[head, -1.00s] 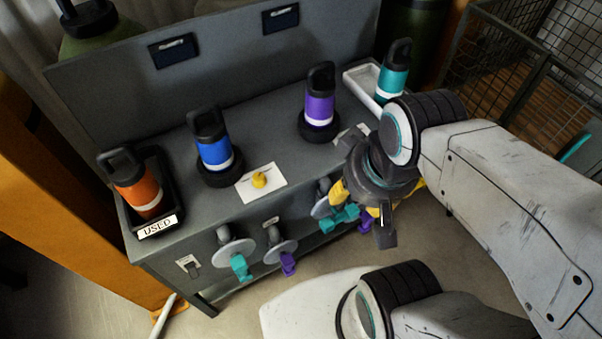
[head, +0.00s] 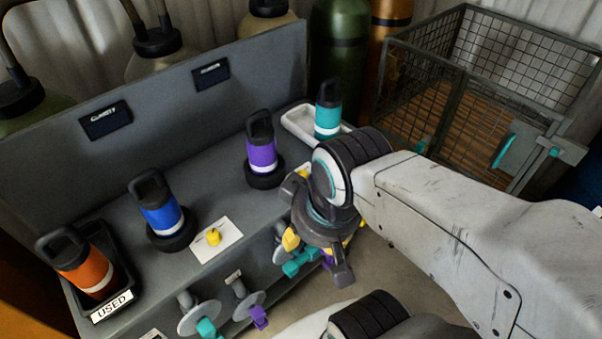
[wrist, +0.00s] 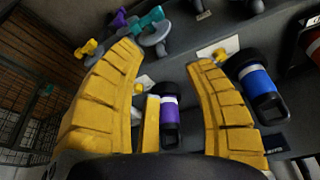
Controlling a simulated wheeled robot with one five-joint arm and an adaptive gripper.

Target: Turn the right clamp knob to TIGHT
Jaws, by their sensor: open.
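The right clamp knob is yellow, on a white card by the purple bottle (head: 261,155). In the wrist view this knob (wrist: 138,88) shows beside my gripper's left finger.
The blue bottle (head: 158,212) and purple bottle stand in black rings. An orange bottle (head: 78,265) is in a tray labelled USED. A teal bottle (head: 328,108) stands at a white tray (head: 296,122). Tap handles (head: 207,328) jut from the bench front. A wire cage (head: 480,90) stands right.

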